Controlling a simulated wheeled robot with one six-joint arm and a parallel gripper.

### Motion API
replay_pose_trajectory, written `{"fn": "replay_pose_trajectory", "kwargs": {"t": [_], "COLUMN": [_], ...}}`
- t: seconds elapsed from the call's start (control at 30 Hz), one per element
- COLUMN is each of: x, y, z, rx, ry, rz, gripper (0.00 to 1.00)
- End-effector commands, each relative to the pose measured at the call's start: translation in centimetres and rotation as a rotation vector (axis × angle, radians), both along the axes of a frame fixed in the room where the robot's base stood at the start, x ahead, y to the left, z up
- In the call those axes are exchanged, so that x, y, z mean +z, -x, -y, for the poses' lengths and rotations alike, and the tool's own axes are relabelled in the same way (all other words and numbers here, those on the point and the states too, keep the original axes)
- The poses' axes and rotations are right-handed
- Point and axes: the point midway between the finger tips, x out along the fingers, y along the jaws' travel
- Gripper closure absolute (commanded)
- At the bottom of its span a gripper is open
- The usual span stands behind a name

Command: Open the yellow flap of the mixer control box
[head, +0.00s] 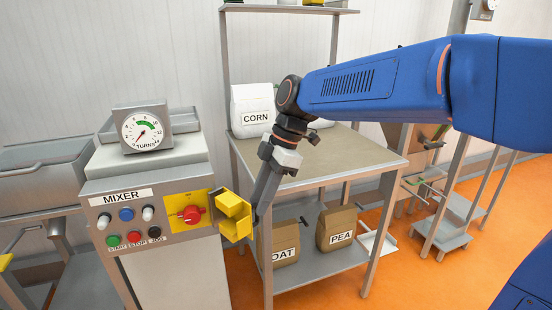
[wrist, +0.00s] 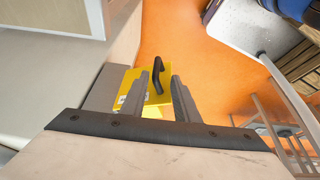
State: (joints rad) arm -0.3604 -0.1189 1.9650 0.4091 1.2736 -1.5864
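The mixer control box (head: 130,235) is at the left of the head view, with a yellow panel and a red knob (head: 190,214) in plain sight. The yellow flap (head: 235,216) stands swung out at the panel's right side, so the knob is uncovered. My gripper (head: 257,214) points down just right of the flap. In the wrist view the flap (wrist: 131,88) with its dark handle (wrist: 157,72) lies beyond my fingers (wrist: 168,82). The fingers are apart, with a gap between them.
A shelf table (head: 330,155) behind my arm bears a white CORN bag (head: 253,112). Brown OAT (head: 284,243) and PEA (head: 337,228) bags stand on its lower shelf. A round turns gauge (head: 142,132) sits atop the mixer. Orange floor (head: 410,270) is clear at lower right.

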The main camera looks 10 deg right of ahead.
Motion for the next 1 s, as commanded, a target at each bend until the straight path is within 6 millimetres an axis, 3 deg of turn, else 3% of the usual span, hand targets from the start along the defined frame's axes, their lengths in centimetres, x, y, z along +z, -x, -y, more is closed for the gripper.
{"fn": "replay_pose_trajectory", "kwargs": {"t": [0.4,0.6,0.8,1.0], "x": [7.9,10.9,12.4,12.6], "y": [-0.9,-1.2,-1.3,-1.3], "z": [3.1,4.3,4.9,5.0], "rx": [-0.002,-0.002,-0.002,0.000], "ry": [-0.002,-0.002,-0.001,-0.001], "rz": [0.004,0.003,0.001,0.001], "gripper": [0.72,0.72,0.72,0.72]}}
